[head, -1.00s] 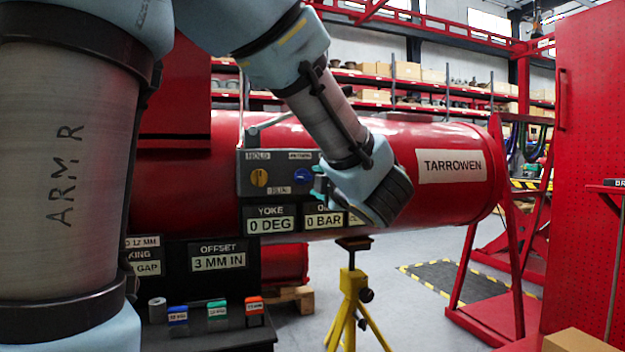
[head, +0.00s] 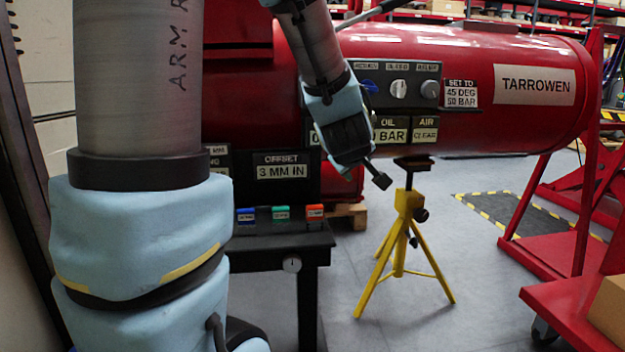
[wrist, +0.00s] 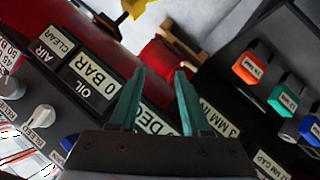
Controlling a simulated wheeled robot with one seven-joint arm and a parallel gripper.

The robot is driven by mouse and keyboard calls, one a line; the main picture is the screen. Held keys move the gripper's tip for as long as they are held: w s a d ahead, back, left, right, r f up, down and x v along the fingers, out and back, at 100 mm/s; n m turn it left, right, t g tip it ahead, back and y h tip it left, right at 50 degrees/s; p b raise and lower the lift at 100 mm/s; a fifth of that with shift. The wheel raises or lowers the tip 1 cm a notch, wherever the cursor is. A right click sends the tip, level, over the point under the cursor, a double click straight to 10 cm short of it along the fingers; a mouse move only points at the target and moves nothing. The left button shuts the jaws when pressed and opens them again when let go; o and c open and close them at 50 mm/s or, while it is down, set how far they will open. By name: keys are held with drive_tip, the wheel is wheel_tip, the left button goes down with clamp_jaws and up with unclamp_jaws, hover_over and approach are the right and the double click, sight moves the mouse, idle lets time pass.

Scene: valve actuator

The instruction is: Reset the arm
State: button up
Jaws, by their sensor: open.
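My arm reaches in front of the red TARROWEN cylinder (head: 530,60). My gripper (head: 346,174) hangs low in the head view, below the knob panel and in front of the readout row. In the wrist view its two teal fingers (wrist: 159,80) stand apart with nothing between them. The OIL readout (head: 391,133) shows 0 BAR and the AIR readout (head: 425,133) shows CLEAR. A sign (head: 461,93) says SET TO 45 DEG 50 BAR. My gripper mostly hides the YOKE readout in the head view.
A dark stand (head: 285,243) below the OFFSET 3 MM IN readout (head: 282,170) holds blue, green and orange blocks. A yellow tripod (head: 406,235) stands under the cylinder. A red cart (head: 570,310) with a box is at lower right.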

drive_tip(key=s+a+f+m+g+y, duration=0.3)
drive_tip(key=s+a+f+m+g, duration=0.3)
drive_tip(key=s+a+f+g, duration=0.75)
drive_tip(key=a+r+t+p, duration=0.2)
drive_tip(key=r+p, duration=1.2)
drive_tip(key=s+a+r+t+p, duration=0.1)
drive_tip(key=r+t+p, duration=0.1)
drive_tip(key=r+p, duration=1.2)
drive_tip(key=shift+s+a+r+m+p, duration=0.15)
drive_tip(key=shift+a+r+m+p, duration=0.2)
drive_tip(key=shift+p, duration=0.2)
